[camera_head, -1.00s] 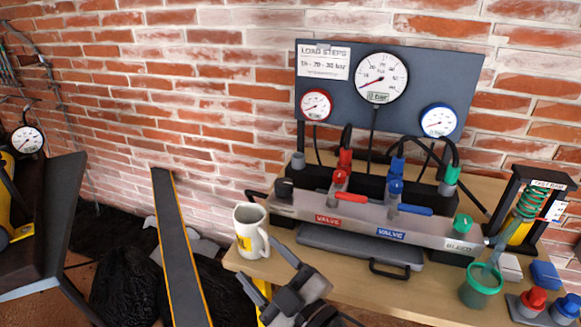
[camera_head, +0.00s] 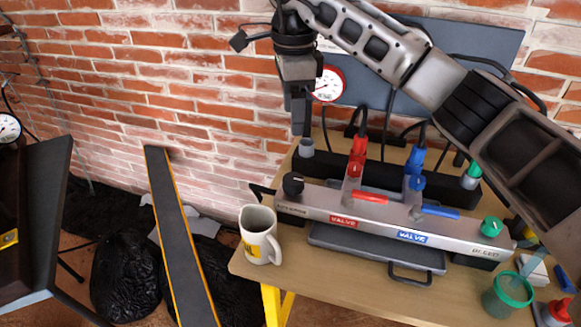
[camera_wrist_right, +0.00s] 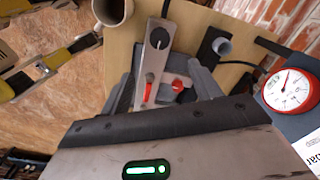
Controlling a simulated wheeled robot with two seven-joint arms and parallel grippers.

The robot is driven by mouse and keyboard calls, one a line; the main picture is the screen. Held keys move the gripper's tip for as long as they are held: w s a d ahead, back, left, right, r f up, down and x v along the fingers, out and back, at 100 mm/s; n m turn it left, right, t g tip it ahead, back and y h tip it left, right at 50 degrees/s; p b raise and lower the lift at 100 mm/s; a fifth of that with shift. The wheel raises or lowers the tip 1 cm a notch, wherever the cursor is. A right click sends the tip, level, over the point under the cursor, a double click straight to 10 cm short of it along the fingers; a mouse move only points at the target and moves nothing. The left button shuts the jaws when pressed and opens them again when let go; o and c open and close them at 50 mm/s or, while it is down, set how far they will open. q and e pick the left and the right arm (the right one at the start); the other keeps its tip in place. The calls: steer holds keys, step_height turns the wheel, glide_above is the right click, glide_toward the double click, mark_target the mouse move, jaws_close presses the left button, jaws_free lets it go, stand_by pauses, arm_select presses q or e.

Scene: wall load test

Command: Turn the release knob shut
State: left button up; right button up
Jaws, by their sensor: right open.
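A black knob (camera_head: 293,184) with a pale pointer mark sits at the left end of the grey valve block (camera_head: 380,220). The small label beside it is too small to read. It also shows in the right wrist view (camera_wrist_right: 158,38), beyond the gap between the fingers. My right gripper (camera_head: 299,112) points down above and behind the knob, in front of the wall, apart from it. Its two fingers (camera_wrist_right: 160,85) are spread and empty in the right wrist view. A green knob (camera_head: 492,227) marked BLEED sits at the block's right end. My left gripper is out of view.
A white mug (camera_head: 260,236) stands left of the block, near the table's left edge. Red (camera_head: 370,197) and blue (camera_head: 440,211) valve levers lie along the block. A red gauge (camera_head: 328,84) hangs behind. A green-rimmed cup (camera_head: 512,290) stands front right.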

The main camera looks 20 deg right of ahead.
mark_target(293, 179)
step_height(293, 179, down, 16)
steer(key=shift+r+p, duration=0.15)
steer(key=shift+p, duration=0.65)
steer(key=c, duration=1)
